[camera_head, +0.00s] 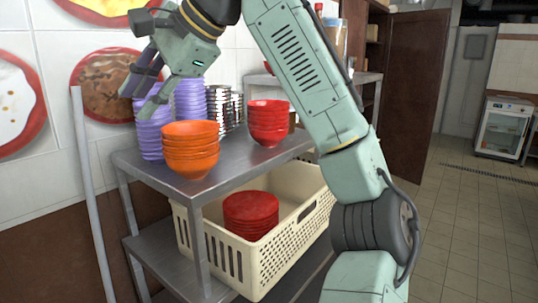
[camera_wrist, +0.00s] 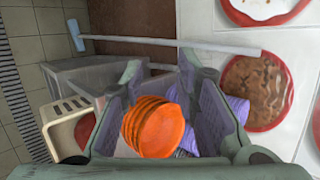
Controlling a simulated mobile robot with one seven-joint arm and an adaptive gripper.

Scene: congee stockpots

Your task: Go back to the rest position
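My gripper (camera_head: 137,104) is raised at the upper left in the head view, above and partly in front of the stacked purple bowls. In the wrist view its two fingers (camera_wrist: 160,70) stand wide apart with nothing held between them. A stack of orange bowls (camera_head: 190,150) sits at the near corner of the steel shelf's top (camera_head: 228,165). The orange stack also shows in the wrist view (camera_wrist: 153,128), below and beyond the fingers. Purple bowls (camera_head: 152,140) stand behind it, partly hidden by the gripper.
Red bowls (camera_head: 268,124) and metal cups (camera_head: 226,110) share the shelf top. A cream crate (camera_head: 285,245) below holds dark red bowls (camera_head: 250,213). A pale pole (camera_head: 92,200) leans at the left by the wall. The tiled floor (camera_head: 470,230) at the right is clear.

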